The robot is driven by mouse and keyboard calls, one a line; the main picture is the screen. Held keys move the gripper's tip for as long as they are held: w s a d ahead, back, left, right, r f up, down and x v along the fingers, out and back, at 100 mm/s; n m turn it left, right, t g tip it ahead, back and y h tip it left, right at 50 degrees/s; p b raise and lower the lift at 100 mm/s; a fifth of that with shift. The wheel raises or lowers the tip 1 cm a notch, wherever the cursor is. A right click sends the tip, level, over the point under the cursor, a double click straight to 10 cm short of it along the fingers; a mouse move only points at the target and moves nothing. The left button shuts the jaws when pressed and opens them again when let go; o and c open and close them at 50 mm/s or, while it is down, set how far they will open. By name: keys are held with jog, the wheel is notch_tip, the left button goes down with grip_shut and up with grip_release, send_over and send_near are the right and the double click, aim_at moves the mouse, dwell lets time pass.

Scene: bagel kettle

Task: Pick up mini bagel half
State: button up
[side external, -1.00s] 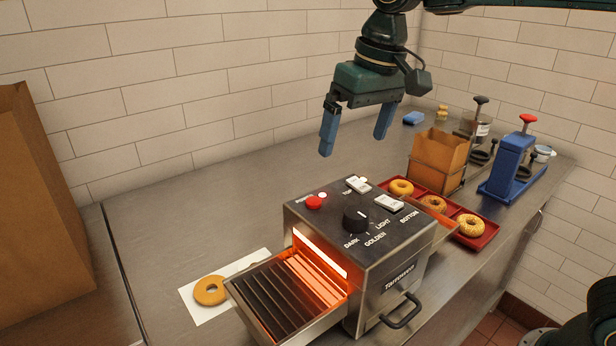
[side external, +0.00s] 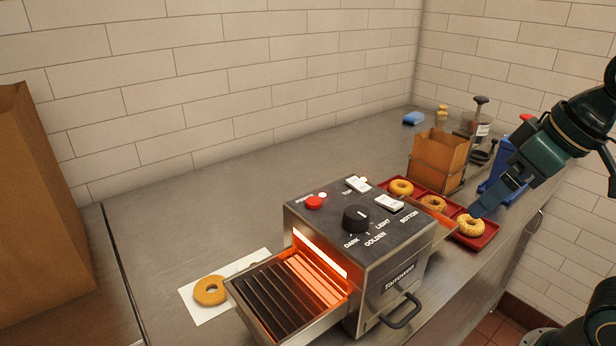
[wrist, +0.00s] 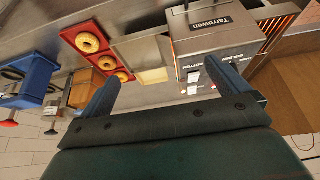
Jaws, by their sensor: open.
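Several bagel halves are in view. Three lie in a row on a red tray (side external: 492,232) behind the toaster: a rear one (side external: 401,187), a middle one (side external: 433,203) and a seeded front one (side external: 470,225). The front one also shows in the wrist view (wrist: 87,42). A golden half (side external: 209,291) lies on white paper left of the toaster. My gripper (side external: 490,203) is open and empty, with a fingertip just above the front bagel half in the side view. In the wrist view the tray lies beyond my left finger, not between my fingers.
The toaster (side external: 380,262) stands at the counter's front, its rack glowing. A brown paper bag (side external: 438,152) in a holder and a blue press (side external: 497,184) stand behind the tray. A blue sponge (side external: 413,118) lies at the back. The left-middle counter is clear.

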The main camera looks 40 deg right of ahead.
jog(key=shift+s+d+f, duration=0.15)
jog(key=shift+s+f, duration=0.3)
jog(key=shift+s, duration=0.15)
jog(key=shift+s+d+f, duration=0.15)
jog(key=shift+s+f, duration=0.3)
jog(key=shift+s, duration=0.1)
jog(key=c, duration=0.6)
